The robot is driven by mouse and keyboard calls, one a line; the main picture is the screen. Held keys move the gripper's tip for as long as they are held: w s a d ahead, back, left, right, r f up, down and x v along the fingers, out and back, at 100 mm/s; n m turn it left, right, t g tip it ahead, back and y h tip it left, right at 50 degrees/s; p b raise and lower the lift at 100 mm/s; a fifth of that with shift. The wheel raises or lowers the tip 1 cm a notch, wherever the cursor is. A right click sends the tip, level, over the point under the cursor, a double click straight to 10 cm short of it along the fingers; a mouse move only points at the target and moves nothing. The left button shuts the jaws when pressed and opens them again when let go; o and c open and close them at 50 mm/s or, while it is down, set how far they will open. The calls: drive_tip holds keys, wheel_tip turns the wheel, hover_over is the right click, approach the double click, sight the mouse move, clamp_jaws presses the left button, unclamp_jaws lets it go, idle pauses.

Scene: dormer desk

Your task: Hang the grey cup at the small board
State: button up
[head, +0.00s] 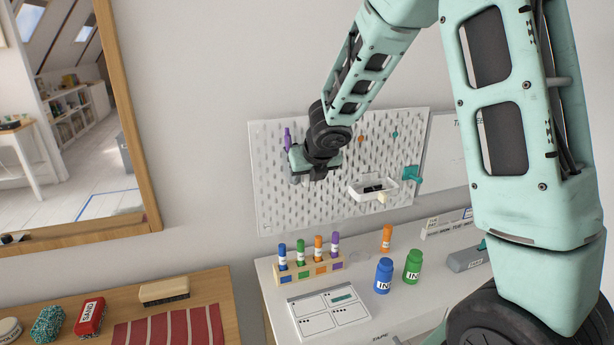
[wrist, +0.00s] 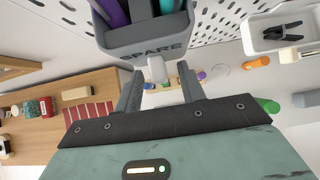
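The grey cup (wrist: 150,38), marked "SPARE", is at the top of the wrist view with purple and teal pens in it. A pale tab (wrist: 157,69) shows below its lower edge. My gripper (wrist: 160,72) has its two fingers apart, one on each side of the tab, with gaps on both sides. In the head view my gripper (head: 300,170) is in front of the left part of the white pegboard (head: 335,212) and hides most of the cup. A purple pen (head: 287,139) sticks up above it. Whether the cup hangs on the board I cannot tell.
A white tray (head: 358,193) with a black clip and a teal holder (head: 411,174) are on the pegboard, right of my gripper. Below, the white desk carries a marker rack (head: 310,268), a blue bottle (head: 383,276) and a green bottle (head: 413,266). A whiteboard (head: 445,150) is at right.

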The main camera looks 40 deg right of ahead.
drive_tip(key=p+v, duration=0.9)
drive_tip(key=v, duration=0.8)
drive_tip(key=shift+p, duration=0.4)
drive_tip(key=shift+a, duration=0.1)
drive_tip(key=s+a+f+m+g+y+b, duration=0.1)
drive_tip(key=s+a+f+m+g+b, duration=0.2)
drive_tip(key=s+a+f+m, duration=0.3)
drive_tip(key=s+a+f+m+g+y+b, duration=0.1)
drive_tip(key=s+a+f+m+g+b, duration=0.3)
drive_tip(key=s+a+m, duration=1.3)
wheel_tip(320, 180, down, 3)
drive_tip(key=shift+s+a+f+m+y+b, duration=0.15)
drive_tip(key=shift+s+a+m+y+b, duration=0.3)
drive_tip(key=shift+m+b, duration=0.6)
drive_tip(key=shift+w+a, duration=0.1)
drive_tip(key=shift+w, duration=0.15)
